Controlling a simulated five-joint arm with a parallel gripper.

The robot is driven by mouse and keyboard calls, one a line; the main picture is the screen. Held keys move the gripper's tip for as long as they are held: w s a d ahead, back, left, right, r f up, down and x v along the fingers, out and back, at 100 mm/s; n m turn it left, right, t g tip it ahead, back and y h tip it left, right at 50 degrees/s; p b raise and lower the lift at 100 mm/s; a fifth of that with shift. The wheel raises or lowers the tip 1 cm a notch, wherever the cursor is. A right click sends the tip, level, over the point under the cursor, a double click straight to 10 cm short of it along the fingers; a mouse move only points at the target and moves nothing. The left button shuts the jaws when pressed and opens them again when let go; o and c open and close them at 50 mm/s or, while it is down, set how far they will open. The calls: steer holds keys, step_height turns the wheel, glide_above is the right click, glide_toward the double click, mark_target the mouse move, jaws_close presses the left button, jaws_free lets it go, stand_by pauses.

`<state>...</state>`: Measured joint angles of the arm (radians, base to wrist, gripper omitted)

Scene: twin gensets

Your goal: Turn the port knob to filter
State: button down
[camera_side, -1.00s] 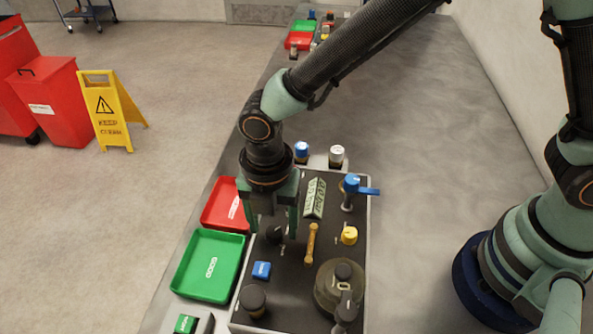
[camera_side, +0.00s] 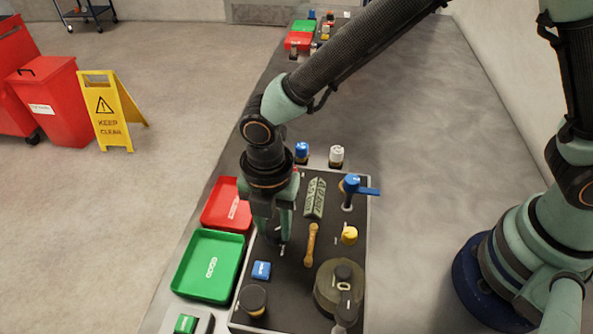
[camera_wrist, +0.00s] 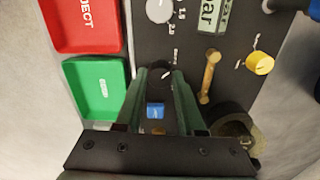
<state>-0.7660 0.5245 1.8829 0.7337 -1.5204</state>
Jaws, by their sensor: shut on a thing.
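A small black knob (camera_wrist: 160,70) on the dark panel (camera_wrist: 200,60) is between my fingertips in the wrist view. My gripper (camera_side: 274,240) points down over the panel's left half and is shut on this knob. It also shows in the wrist view (camera_wrist: 160,72), with a finger on each side of the knob. In the side view the fingers hide most of the knob. The markings beside it are too small to read, so I cannot tell its setting or whether it is the port knob.
A blue block (camera_side: 261,270), a tan lever (camera_side: 311,245), a yellow knob (camera_side: 349,235), a blue-handled valve (camera_side: 352,185) and a round black cap (camera_side: 252,300) are close by on the panel. Green (camera_side: 208,266) and red (camera_side: 226,205) trays lie at its left.

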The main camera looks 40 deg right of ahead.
steer(key=m, duration=0.8)
steer(key=shift+m, duration=0.3)
steer(key=m, duration=0.4)
steer(key=shift+m, duration=2.3)
steer(key=c, duration=0.5)
jaws_free()
